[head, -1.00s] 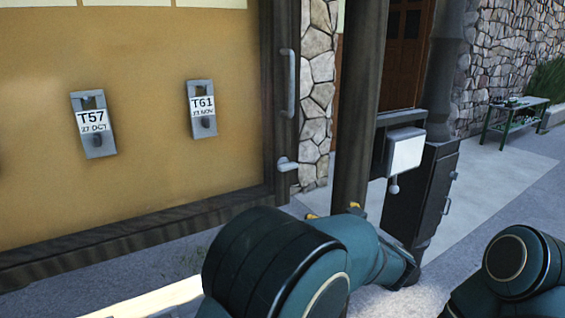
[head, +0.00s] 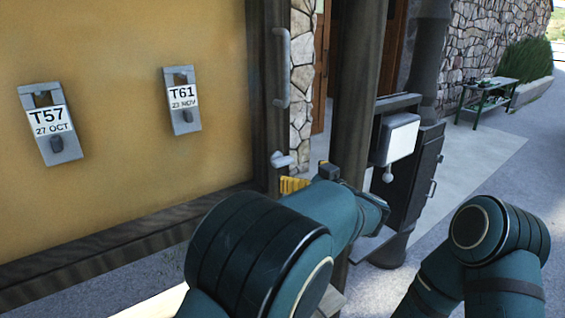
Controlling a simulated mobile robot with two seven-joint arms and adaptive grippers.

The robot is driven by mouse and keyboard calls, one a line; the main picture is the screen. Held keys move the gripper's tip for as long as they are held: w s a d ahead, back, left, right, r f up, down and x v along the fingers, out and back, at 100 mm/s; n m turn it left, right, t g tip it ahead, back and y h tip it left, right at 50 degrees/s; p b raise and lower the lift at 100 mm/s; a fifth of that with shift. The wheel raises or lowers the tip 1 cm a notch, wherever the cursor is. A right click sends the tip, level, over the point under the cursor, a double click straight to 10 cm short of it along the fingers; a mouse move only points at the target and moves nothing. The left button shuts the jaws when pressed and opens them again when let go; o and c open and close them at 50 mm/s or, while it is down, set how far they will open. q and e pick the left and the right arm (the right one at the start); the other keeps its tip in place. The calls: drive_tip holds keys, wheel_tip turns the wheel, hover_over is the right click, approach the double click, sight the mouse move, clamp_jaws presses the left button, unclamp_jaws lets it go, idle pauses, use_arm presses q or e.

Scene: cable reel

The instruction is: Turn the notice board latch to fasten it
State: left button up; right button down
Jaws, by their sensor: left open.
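The notice board (head: 215,160) has a tan panel in a dark wooden frame and fills the left of the head view. Its small grey latch (head: 282,160) sits on the right frame post, below a long grey handle (head: 282,68). The latch's knob points right and slightly toward me. My left gripper (head: 306,181), with yellow finger pads, is open just below and right of the latch, with no contact visible. My own left arm hides much of it. My right arm shows at lower right; its gripper is out of view.
Two grey tag holders, T57 (head: 51,130) and T61 (head: 182,103), hang on the panel. A dark post (head: 352,100) stands close right of the latch. Beyond it are a white box (head: 398,138) and a dark cabinet (head: 425,170). A green bench (head: 490,95) stands far right on open paving.

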sight(285, 164)
use_arm(q)
drive_tip(key=x, duration=0.7)
drive_tip(key=shift+w+a, duration=0.2)
drive_tip(key=shift+w, duration=0.05)
drive_tip(key=c, duration=1.2)
